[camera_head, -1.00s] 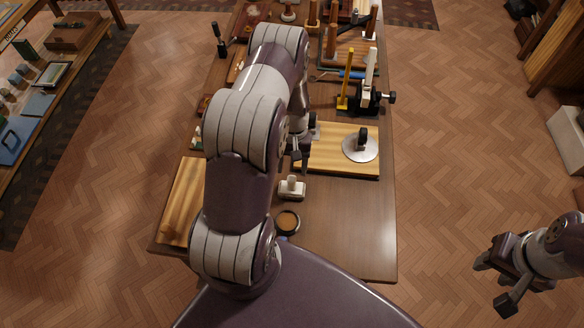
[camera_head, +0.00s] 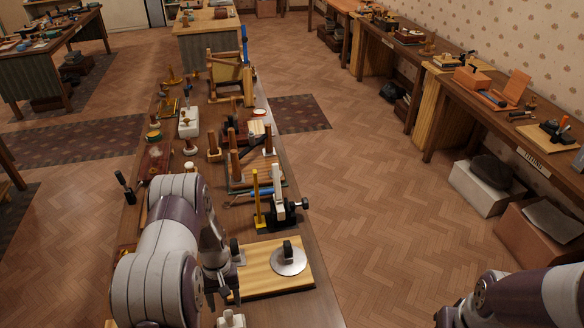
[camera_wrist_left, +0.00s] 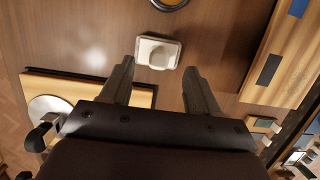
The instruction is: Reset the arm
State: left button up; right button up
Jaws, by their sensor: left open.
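My left arm reaches over the long wooden table (camera_head: 312,300) from the lower left of the head view. Its gripper (camera_head: 217,294) points down above the table, partly hidden by the arm. In the left wrist view the gripper (camera_wrist_left: 158,68) is open, with nothing between its two fingers. A small white block with a knob (camera_wrist_left: 158,52) lies on the table beyond the fingertips, apart from them. It also shows at the bottom edge of the head view (camera_head: 231,320). My right arm is at the lower right, off the table; its gripper is mostly cut off by the frame.
A wooden board (camera_head: 262,276) with a round metal disc (camera_head: 289,262) lies right of the left gripper. A black clamp-like tool (camera_head: 283,213) and wooden pegs stand farther back. Clear floor (camera_head: 400,220) lies right of the table, before the side benches.

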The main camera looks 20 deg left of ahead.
pick_arm(q)
jog(key=shift+s+d+f, duration=0.1)
jog(key=shift+s, duration=0.1)
jog(key=s+d+r+m+t+y+b, duration=0.1)
jog(key=s+d+r+m+t+b, duration=0.3)
jog(key=d+r, duration=0.9)
jog(key=s+r+m+b, duration=0.2)
jog(key=s+b, duration=0.1)
jog(key=b, duration=0.1)
jog(key=shift+s+r, duration=0.35)
jog(key=shift+w+a, duration=0.1)
jog(key=shift+w, duration=0.05)
